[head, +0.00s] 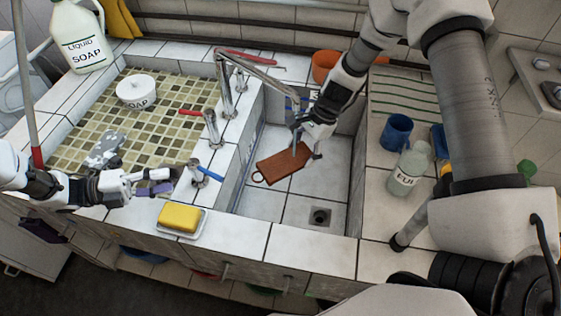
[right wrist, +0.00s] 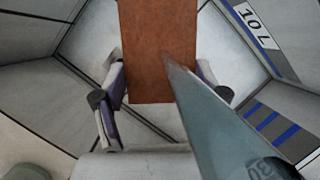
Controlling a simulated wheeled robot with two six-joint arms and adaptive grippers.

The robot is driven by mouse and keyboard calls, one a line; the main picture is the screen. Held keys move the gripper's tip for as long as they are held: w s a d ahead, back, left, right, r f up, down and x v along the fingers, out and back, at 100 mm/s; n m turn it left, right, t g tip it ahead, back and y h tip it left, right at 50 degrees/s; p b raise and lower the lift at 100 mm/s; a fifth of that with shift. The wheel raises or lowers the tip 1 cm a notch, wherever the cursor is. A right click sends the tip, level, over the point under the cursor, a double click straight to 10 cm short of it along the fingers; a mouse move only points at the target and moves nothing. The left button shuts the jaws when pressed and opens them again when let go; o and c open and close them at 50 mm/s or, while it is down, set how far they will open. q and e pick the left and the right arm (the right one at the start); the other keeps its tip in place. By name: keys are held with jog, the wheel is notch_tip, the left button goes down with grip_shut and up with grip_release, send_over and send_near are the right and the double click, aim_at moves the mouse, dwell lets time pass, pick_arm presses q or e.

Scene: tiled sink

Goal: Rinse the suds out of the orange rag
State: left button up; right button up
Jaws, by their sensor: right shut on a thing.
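The rag (head: 284,164), flat and brown-orange with a loop at its left corner, hangs over the floor of the right sink basin (head: 262,204). My right gripper (head: 306,150) is shut on its upper right end. In the right wrist view the rag (right wrist: 158,45) lies between the fingers. A blue-grey tapering streak (right wrist: 215,120), seemingly water, runs to the rag; a thin one (head: 294,144) shows under the spout (head: 275,80). I make out no suds. My left gripper (head: 162,181) is open and empty, left of the blue tap handle (head: 207,171).
A yellow sponge (head: 179,217) lies on a dish at the front edge. A red tap handle (head: 192,113) stands behind the blue one. A soap pot (head: 136,91) is on the mosaic tiles. A blue cup (head: 397,132) and a bottle (head: 408,170) stand right of the basin.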

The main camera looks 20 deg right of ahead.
aim_at(206, 171)
pick_arm(q)
jog(key=shift+a, duration=0.15)
jog(key=c, duration=0.5)
jog(key=s+a, duration=0.1)
jog(key=a, duration=0.1)
jog(key=s+a+r, duration=0.1)
jog(key=s+a, duration=0.1)
jog(key=shift+s+a+r, duration=0.1)
jog(key=shift+s, duration=0.1)
grip_shut()
jog(key=shift+s, duration=0.2)
jog(key=x, duration=1)
jog(key=shift+w+d, duration=0.2)
jog(key=shift+w+d+f, duration=0.3)
jog(key=shift+w+d, duration=0.55)
jog(key=shift+d, duration=0.15)
jog(key=shift+w+d+f, duration=0.1)
jog(key=shift+w+d, duration=0.2)
jog(key=shift+d, duration=0.05)
